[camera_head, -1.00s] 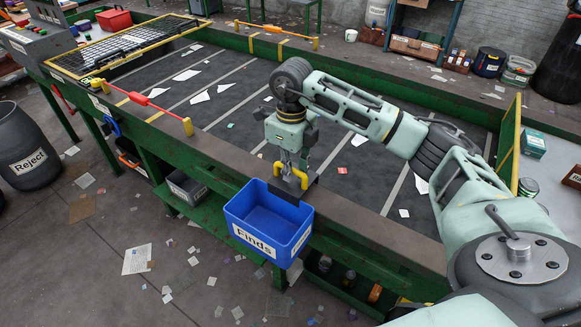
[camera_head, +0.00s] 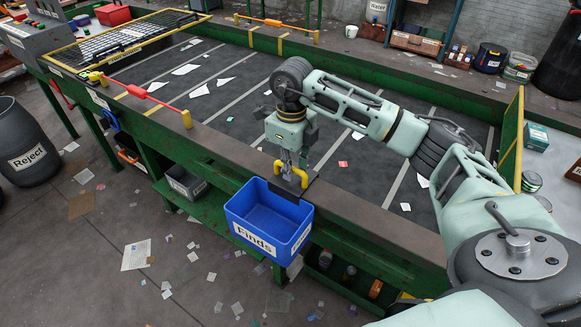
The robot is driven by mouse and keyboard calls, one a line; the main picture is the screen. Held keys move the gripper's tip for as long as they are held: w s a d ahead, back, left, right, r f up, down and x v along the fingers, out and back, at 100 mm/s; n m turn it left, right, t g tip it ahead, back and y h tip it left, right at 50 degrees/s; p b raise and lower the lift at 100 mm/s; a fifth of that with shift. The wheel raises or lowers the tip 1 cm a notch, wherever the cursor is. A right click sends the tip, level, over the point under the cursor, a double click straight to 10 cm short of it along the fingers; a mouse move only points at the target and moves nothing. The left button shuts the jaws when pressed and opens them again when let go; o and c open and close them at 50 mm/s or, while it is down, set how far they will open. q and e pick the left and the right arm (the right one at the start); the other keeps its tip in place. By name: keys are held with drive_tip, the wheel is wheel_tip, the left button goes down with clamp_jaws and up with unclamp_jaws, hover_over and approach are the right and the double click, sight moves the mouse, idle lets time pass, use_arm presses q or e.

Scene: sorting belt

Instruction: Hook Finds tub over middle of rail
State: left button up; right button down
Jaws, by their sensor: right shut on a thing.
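The blue Finds tub (camera_head: 265,222) hangs at the outer side of the belt's near rail (camera_head: 362,208), open side up and roughly level. A dark hook plate at its back lies at the top of the rail; whether it bears on the rail, I cannot tell. My right gripper (camera_head: 291,178) is shut on the yellow handle (camera_head: 299,176) above the tub's back edge. The fingertips are partly hidden by the handle. My left gripper is not in view.
The dark belt (camera_head: 215,98) carries scattered paper scraps. A red-and-yellow bar (camera_head: 146,94) stands on the rail to the left. A grey Reject barrel (camera_head: 28,150) is on the floor at far left. A lower shelf (camera_head: 190,187) runs under the rail.

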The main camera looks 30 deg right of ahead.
drive_tip(key=c, duration=1.8)
unclamp_jaws()
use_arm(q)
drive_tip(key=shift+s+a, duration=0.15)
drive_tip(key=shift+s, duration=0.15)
use_arm(e)
drive_tip(key=shift+o, duration=0.4)
drive_tip(key=o, duration=0.8)
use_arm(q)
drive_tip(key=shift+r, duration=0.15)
use_arm(e)
drive_tip(key=shift+r, duration=0.25)
use_arm(q)
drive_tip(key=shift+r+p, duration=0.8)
drive_tip(key=shift+p, duration=0.1)
use_arm(e)
drive_tip(key=shift+r, duration=1.3)
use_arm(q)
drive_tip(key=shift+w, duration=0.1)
